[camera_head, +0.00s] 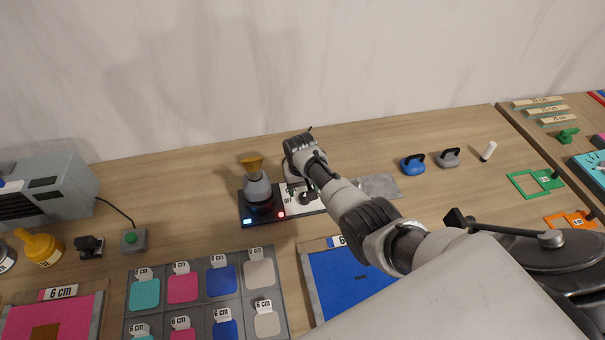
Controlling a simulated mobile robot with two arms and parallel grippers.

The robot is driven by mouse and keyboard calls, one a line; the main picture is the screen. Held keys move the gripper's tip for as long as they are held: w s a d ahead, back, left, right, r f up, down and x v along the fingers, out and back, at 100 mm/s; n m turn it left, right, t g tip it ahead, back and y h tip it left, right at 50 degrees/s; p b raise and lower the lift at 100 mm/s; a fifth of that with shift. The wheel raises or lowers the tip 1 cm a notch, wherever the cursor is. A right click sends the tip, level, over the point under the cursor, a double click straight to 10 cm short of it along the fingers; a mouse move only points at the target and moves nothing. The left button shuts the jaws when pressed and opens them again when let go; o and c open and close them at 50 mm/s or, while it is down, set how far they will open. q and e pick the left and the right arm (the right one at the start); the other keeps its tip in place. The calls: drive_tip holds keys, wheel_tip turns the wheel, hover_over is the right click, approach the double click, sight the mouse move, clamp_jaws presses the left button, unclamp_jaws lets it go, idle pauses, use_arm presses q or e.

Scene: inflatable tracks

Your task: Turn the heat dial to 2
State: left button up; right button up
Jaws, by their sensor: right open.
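A black heater base (248,218) stands on the wooden table near the middle. A small blue display and a lit red light show on its front edge. A grey pot with an orange-brown top (258,186) stands on its left part. A white panel (290,207) with an "OFF" label covers part of its right side. My right gripper (292,184) is open and points down over this panel. The heat dial is hidden or too small to make out under my gripper and arm, so its setting and any contact cannot be told. My left gripper is out of view.
A grey machine (45,190) stands at the left, with a green button box (133,240) beside it. A tray of coloured squares (208,300) and a blue mat (345,285) lie in front. Blue (412,166) and grey (448,158) handled weights stand at the right. The back strip is clear.

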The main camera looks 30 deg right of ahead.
sight(302, 197)
wheel_tip(302, 197, up, 7)
drive_tip(key=shift+a+f, duration=0.15)
drive_tip(key=shift+f, duration=0.05)
idle(0.6)
